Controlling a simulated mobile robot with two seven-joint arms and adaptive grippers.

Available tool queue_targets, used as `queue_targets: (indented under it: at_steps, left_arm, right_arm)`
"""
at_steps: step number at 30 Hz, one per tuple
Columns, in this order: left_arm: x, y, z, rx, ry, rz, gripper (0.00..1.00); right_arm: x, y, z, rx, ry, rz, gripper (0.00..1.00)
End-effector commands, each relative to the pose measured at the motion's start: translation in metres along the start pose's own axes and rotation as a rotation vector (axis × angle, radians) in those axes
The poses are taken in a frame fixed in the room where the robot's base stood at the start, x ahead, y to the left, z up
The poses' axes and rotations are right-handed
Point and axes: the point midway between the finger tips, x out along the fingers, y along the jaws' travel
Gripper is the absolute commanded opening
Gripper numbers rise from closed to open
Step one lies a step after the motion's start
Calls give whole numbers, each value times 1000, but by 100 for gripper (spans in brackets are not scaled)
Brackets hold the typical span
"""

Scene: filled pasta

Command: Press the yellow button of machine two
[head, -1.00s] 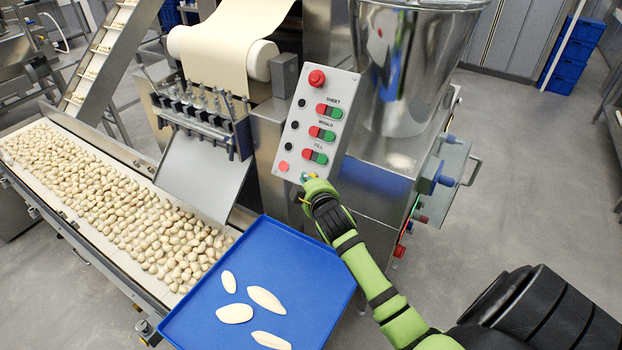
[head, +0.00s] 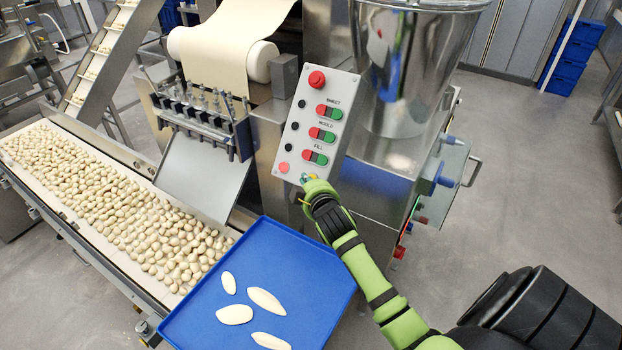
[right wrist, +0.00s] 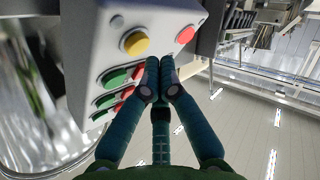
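The grey control panel (head: 310,140) is on the steel machine, with labels SHEET, MOULD and FILL; I see no machine number. The yellow button (right wrist: 135,42) shows in the right wrist view beside a red button (right wrist: 186,34). In the head view my right gripper (head: 306,180) is at the panel's bottom edge and mostly hides the yellow button. In the right wrist view my right gripper (right wrist: 160,64) is shut and empty, its fingertips together just below the yellow button. I cannot tell whether they touch the panel. My left gripper is out of view.
A blue tray (head: 325,268) with several flat dough pieces lies in front of the machine. A conveyor (head: 95,262) full of pasta runs at the left. A steel hopper (head: 400,90) stands right of the panel. Open floor (head: 520,180) lies right.

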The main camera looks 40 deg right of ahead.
Motion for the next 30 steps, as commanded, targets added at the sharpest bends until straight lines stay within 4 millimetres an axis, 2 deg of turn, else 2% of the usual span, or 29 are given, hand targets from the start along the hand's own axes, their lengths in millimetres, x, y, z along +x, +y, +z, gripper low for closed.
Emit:
queue_targets:
  at_steps: [30]
  left_arm:
    - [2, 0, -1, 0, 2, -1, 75]
  right_arm:
    - [7, 3, 7, 0, 0, 0, 0]
